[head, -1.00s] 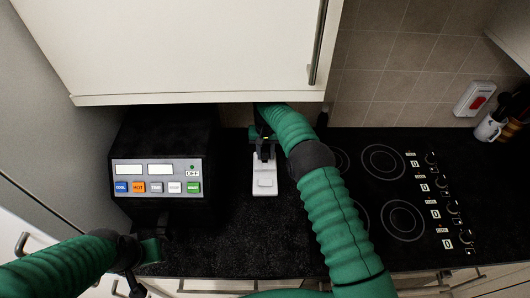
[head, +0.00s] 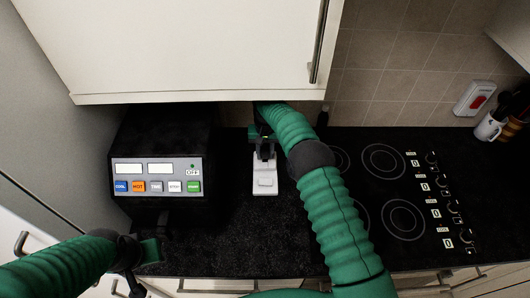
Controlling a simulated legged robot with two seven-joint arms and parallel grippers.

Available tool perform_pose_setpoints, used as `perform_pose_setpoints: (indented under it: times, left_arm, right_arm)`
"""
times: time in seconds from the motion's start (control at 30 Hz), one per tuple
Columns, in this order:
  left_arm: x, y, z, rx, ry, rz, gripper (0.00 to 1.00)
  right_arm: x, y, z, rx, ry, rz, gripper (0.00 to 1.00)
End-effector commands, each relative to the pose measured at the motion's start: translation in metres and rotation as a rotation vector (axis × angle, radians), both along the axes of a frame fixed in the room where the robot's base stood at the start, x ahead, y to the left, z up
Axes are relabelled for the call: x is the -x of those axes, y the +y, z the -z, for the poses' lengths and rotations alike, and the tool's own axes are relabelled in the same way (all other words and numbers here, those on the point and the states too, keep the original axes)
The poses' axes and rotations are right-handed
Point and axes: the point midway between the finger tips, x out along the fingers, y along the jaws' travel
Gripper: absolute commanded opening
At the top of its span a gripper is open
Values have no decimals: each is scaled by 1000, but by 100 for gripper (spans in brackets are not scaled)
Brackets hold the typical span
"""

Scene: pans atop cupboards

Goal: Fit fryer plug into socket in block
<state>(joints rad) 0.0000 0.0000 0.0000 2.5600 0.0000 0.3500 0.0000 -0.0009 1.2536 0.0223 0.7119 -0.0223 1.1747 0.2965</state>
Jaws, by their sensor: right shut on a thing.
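The fryer (head: 157,172) is a black box with a grey button panel, on the dark counter at left, under the cupboard. The white socket block (head: 265,185) lies on the counter to its right. My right gripper (head: 264,150) is at the far end of the block, pointing down. It is shut on what appears to be the fryer plug, which is mostly hidden by the dark fingers. I cannot tell whether the plug is in the socket or just over it. My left gripper (head: 143,268) hangs near the counter's front edge, in front of the fryer; its fingers are unclear.
A white cupboard (head: 190,50) overhangs the back of the counter, close above my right forearm. A black hob (head: 395,190) with ring marks and knobs is at right. A mug (head: 489,128) with utensils and a red wall switch (head: 476,99) are at far right.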

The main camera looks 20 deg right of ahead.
Motion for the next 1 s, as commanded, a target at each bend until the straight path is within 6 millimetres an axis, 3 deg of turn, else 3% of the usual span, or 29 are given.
perform_pose_setpoints:
  times: [0.8, 1.0]
  left_arm:
    - [0, 0, 11, 0, 0, 0, 36]
    - [0, 0, 8, 0, 0, 0, 36]
  right_arm:
    - [0, 0, 16, 0, 0, 0, 0]
    - [0, 0, 11, 0, 0, 0, 0]
